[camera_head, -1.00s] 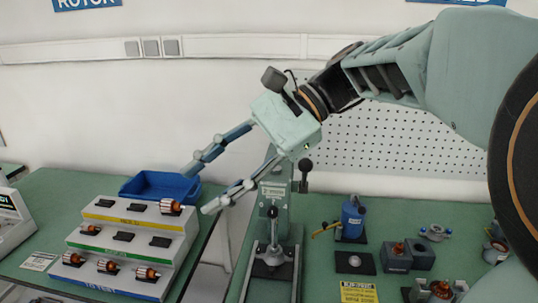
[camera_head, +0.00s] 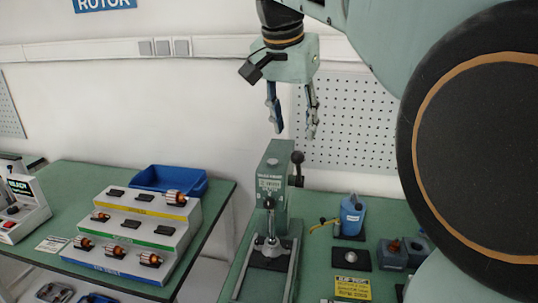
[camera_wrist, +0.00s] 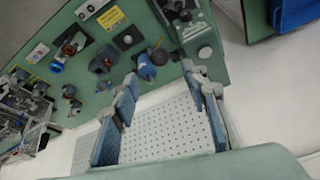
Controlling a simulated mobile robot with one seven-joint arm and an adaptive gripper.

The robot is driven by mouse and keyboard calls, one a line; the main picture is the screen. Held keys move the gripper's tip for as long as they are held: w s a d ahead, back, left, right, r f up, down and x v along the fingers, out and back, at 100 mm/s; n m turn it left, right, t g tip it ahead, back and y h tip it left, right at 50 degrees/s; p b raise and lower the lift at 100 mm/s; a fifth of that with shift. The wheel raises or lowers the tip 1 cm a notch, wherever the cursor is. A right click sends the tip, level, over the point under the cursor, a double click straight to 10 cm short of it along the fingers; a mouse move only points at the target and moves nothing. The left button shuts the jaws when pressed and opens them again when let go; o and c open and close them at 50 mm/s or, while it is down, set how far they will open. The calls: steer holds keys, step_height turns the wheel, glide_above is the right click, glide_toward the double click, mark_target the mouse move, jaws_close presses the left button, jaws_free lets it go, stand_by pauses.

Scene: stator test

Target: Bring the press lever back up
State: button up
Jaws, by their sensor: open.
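The press (camera_head: 272,185) is a green upright column on a dark base at the near edge of the right bench. Its lever (camera_head: 298,168) shows at the column's right side, with a black knob at the top; how far it is raised is hard to tell. A thin rod with a dark ball (camera_head: 269,203) stands in front of the column. My gripper (camera_head: 295,133) is open and empty, pointing down just above the press top and lever knob, apart from both. In the wrist view, my open fingers (camera_wrist: 165,85) flank bare space, with the press (camera_wrist: 196,30) beyond the right finger.
A blue device (camera_head: 352,215) with a yellow handle stands right of the press, near a yellow sign (camera_head: 352,288). A stepped rack of rotors (camera_head: 135,235) and a blue bin (camera_head: 168,181) are on the left bench. A pegboard (camera_head: 345,125) is behind.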

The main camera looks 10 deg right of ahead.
mark_target(297, 152)
steer(key=x, duration=1)
steer(key=shift+f, duration=0.1)
jaws_close()
